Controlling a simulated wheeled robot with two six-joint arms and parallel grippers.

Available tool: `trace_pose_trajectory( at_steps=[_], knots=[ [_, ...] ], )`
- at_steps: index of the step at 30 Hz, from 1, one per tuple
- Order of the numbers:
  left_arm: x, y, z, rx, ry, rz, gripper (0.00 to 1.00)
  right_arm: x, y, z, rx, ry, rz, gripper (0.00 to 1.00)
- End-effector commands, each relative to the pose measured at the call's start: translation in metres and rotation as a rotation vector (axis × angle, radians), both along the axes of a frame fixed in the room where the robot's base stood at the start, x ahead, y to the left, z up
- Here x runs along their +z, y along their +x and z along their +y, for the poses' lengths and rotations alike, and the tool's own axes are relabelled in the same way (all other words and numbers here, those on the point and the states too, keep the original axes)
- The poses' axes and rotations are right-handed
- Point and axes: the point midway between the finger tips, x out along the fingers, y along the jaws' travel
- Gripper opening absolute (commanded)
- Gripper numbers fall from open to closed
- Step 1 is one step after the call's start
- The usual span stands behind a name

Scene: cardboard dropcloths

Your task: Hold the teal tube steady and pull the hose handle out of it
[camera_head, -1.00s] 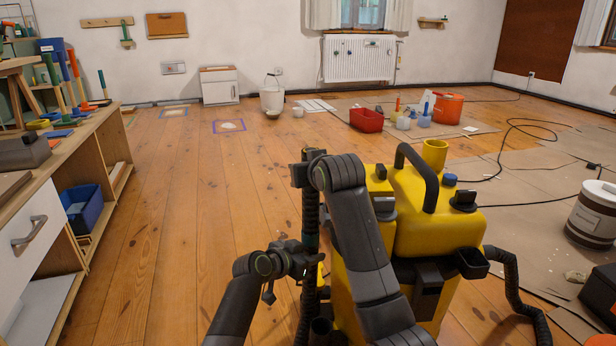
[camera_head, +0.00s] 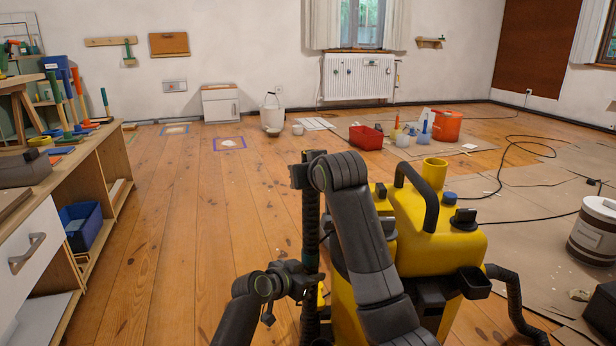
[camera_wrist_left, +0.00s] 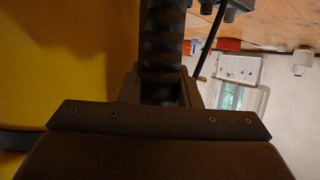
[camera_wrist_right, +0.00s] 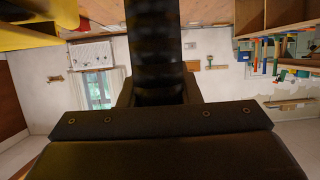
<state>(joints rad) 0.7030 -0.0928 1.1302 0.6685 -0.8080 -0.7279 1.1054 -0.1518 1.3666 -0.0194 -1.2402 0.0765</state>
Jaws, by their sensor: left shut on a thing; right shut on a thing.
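A dark ribbed hose with its handle end stands upright in the head view (camera_head: 311,215), left of the yellow machine. My right gripper (camera_head: 306,172) is shut around its upper part; the dark ribbed piece also shows between the fingers in the right wrist view (camera_wrist_right: 155,45). A dark, faintly teal tube section (camera_head: 310,246) is below on the same line. My left gripper (camera_head: 306,274) is shut around this lower part, which looks dark and ribbed in the left wrist view (camera_wrist_left: 162,45). Where handle and tube meet is hard to make out.
The yellow machine (camera_head: 433,225) stands close to the right of both grippers, with a black hose (camera_head: 513,300) at its right. A wooden workbench (camera_head: 95,155) is at the left. Bare floor (camera_head: 180,240) lies between.

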Motion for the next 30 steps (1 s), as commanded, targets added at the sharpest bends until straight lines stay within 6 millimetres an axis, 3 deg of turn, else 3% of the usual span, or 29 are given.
trace_pose_trajectory(
  at_steps=[2, 3, 8, 20, 30],
  knots=[
    [-0.001, 0.000, 0.000, 0.000, 0.000, 0.001, 0.00, 0.000, 0.000, 0.000, 0.000, 0.000, -0.001, 0.03],
    [-0.001, 0.000, 0.000, 0.000, 0.000, 0.001, 0.35, 0.001, 0.000, 0.000, 0.000, 0.001, -0.002, 0.03],
    [-0.001, 0.000, 0.000, 0.000, 0.001, 0.001, 0.56, 0.001, 0.000, 0.000, 0.000, 0.001, -0.002, 0.03],
    [0.002, -0.003, 0.003, 0.000, 0.000, 0.000, 0.56, 0.000, 0.000, 0.000, 0.000, 0.000, -0.001, 0.03],
    [0.016, -0.030, 0.028, 0.001, 0.000, -0.003, 0.56, 0.000, 0.000, 0.000, 0.000, 0.000, -0.001, 0.03]
  ],
)
